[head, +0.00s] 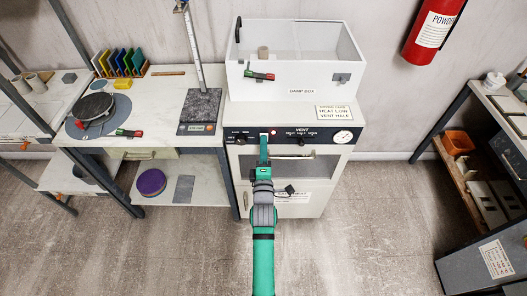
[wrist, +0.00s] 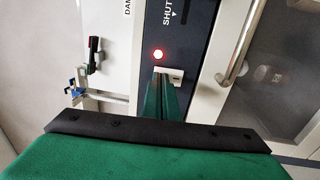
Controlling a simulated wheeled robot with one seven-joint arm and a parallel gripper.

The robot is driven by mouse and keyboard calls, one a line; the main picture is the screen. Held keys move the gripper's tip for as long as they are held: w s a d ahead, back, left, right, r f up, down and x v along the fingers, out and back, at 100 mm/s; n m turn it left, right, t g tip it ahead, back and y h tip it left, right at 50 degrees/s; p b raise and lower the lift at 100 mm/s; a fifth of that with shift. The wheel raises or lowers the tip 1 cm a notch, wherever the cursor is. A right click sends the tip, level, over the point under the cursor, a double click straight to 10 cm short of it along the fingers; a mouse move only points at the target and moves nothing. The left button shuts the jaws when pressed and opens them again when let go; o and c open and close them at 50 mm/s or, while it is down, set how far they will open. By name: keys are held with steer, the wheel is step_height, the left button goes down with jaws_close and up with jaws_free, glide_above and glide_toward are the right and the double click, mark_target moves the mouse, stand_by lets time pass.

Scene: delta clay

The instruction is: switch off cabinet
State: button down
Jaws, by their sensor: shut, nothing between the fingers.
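The white cabinet (head: 284,205) stands in the middle, with a dark control panel (head: 312,135) across its front. A red indicator light (head: 273,132) glows on the panel, and it also glows in the wrist view (wrist: 158,54). My gripper (head: 264,136) is shut and empty, its tips at the panel just left of the light. In the wrist view the green fingers (wrist: 162,78) reach to a small white switch plate (wrist: 175,73) below the light. The fingers cover part of the plate, so I cannot tell the switch position or whether they touch.
A horizontal handle (head: 293,157) sticks out below the panel; it also shows in the wrist view (wrist: 239,63). A white damp box (head: 295,60) stands on top. A workbench (head: 158,108) adjoins on the left. The floor (head: 355,240) to the right is clear.

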steer(key=shift+w, duration=0.15)
steer(key=s+r, duration=0.1)
steer(key=s, duration=1.2)
steer(key=shift+s+r, duration=0.4)
stand_by(0.6)
steer(key=s+f+m+g, duration=0.2)
steer(key=s+m, duration=0.7)
steer(key=s, duration=0.8)
steer(key=s+f+m+g, duration=0.2)
steer(key=s+m, duration=0.6)
steer(key=s, duration=1)
steer(key=shift+s+m, duration=0.15)
steer(key=shift+m, duration=0.25)
steer(key=shift+a, duration=0.1)
